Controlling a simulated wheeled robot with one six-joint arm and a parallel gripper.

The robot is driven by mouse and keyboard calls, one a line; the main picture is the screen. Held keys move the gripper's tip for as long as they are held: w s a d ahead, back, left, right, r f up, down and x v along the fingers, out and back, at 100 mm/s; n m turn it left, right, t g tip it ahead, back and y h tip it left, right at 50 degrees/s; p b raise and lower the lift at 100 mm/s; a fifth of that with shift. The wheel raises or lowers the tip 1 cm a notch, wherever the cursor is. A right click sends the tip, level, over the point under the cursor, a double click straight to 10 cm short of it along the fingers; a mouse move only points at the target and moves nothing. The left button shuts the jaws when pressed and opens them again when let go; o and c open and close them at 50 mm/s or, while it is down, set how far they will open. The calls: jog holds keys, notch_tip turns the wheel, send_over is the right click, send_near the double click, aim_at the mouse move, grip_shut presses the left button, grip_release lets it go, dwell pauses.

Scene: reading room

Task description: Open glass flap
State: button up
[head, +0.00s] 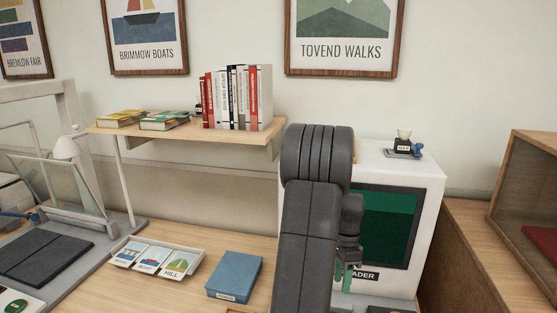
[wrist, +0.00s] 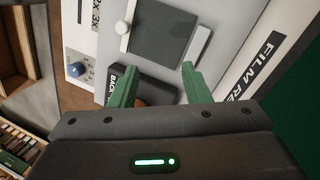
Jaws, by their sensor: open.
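My gripper (wrist: 158,82) is open, with its two green fingers apart. In the head view the gripper (head: 345,273) is low in front of the film reader (head: 424,215), partly hidden by my arm. In the wrist view the fingers point toward a grey carriage with a dark square plate (wrist: 165,38), a round white knob (wrist: 122,28) and a pale bar (wrist: 198,47). I cannot tell whether the square is the glass flap or whether it lies open or shut. A dark block marked "BACK" (wrist: 140,84) lies partly behind the fingers.
A stand with tilted glass panes (head: 75,190) is at the left. A card rack (head: 160,258) and blue box (head: 234,277) lie on the desk. A book shelf (head: 200,135) overhangs it. A blue knob (wrist: 77,69) sits on a white panel. A wooden case (head: 530,190) stands right.

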jog(key=shift+x, duration=0.85)
